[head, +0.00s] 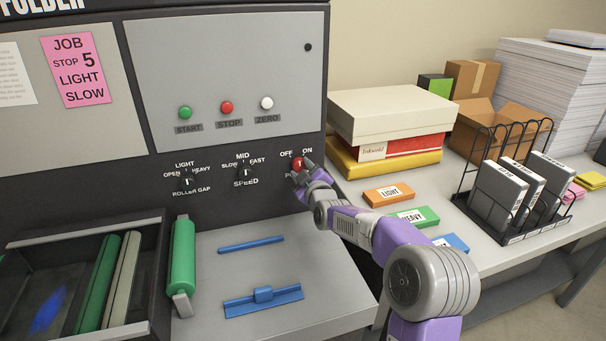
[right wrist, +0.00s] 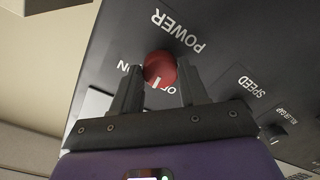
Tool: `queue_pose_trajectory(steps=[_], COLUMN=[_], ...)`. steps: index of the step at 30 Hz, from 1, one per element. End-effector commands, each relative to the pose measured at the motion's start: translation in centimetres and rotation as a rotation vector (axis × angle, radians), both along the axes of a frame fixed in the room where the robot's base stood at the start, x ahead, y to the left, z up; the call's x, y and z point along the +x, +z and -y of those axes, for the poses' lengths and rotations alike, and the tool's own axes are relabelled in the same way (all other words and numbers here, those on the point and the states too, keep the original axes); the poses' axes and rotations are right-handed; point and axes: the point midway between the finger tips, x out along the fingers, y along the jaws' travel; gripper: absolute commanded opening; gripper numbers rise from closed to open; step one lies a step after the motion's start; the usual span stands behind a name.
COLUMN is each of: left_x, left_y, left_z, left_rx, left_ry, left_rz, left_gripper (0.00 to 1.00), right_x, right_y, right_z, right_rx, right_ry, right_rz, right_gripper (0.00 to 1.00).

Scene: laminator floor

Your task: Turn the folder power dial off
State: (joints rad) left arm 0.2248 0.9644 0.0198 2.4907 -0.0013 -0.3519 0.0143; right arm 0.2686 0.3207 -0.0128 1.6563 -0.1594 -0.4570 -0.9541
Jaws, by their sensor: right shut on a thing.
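The red power dial (head: 298,162) sits on the dark front panel of the folder, below the OFF and ON labels. My right gripper (head: 303,168) reaches it from the lower right and is shut on it. In the right wrist view the two dark fingers of the gripper (right wrist: 160,72) stand on either side of the round red dial (right wrist: 160,66). A short white mark on the dial's edge lies between the partly hidden OFF and ON labels; its exact setting is hard to tell. My left gripper is not in view.
The speed knob (head: 244,172) and roller gap knob (head: 187,180) are left of the dial. Start (head: 185,112), stop (head: 227,107) and zero (head: 267,103) buttons sit above. A side table at right holds boxes and a wire rack (head: 462,185).

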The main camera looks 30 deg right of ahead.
Motion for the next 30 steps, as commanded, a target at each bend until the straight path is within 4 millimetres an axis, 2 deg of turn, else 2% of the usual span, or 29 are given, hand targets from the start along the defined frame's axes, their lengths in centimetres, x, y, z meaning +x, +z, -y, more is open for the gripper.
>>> queue_pose_trajectory(steps=[15,30], left_x=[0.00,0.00], left_y=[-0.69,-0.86], left_z=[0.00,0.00], left_rx=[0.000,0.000], left_ry=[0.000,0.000], left_rz=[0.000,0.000], left_gripper=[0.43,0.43], right_x=[0.02,-0.01], right_y=[0.11,0.17], right_z=[-0.05,0.07], right_rx=[-0.444,-0.637], right_ry=[0.001,-0.001], right_rz=[-0.107,-0.154], right_gripper=[0.13,0.13])
